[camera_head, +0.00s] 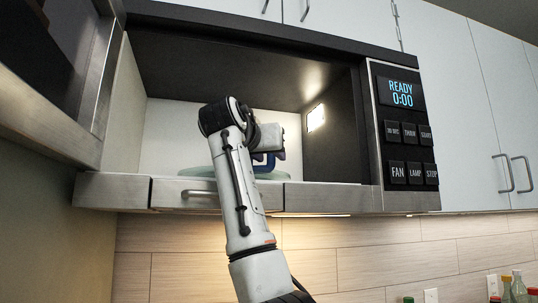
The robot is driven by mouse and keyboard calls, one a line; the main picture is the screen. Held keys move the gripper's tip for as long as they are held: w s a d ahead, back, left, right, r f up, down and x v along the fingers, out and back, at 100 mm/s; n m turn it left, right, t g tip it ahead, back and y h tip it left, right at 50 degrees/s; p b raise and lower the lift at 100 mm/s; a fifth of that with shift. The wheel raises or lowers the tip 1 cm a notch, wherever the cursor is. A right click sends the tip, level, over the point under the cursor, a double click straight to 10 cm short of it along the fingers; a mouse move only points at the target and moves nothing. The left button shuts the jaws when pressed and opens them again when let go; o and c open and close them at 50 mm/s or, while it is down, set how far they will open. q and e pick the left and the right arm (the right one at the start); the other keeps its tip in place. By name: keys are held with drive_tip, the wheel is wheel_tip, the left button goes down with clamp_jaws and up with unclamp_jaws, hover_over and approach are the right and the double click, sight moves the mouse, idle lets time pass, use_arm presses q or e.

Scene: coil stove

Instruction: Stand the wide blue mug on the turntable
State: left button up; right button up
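A part of the blue mug (266,166) shows inside the open microwave, just below my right gripper. The rest of the mug is hidden behind my arm. The pale green glass turntable (196,171) lies on the microwave floor, partly covered by my arm. The mug appears over or on its right part; I cannot tell whether they touch. My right gripper (272,153) is inside the cavity at the mug. Its fingers are mostly hidden, so its grip on the mug cannot be seen. My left gripper is not in view.
The microwave door (50,85) stands open at the left. The control panel (402,125) reads READY 0:00. A lit lamp (316,118) is on the right inner wall. The front sill (125,190) runs below the opening. Bottles (519,289) stand at the lower right.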

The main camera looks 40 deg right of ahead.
drive_tip(key=shift+r, duration=0.1)
drive_tip(key=shift+r, duration=0.15)
drive_tip(key=b+v, duration=0.2)
drive_tip(key=v, duration=1)
drive_tip(key=shift+b, duration=0.35)
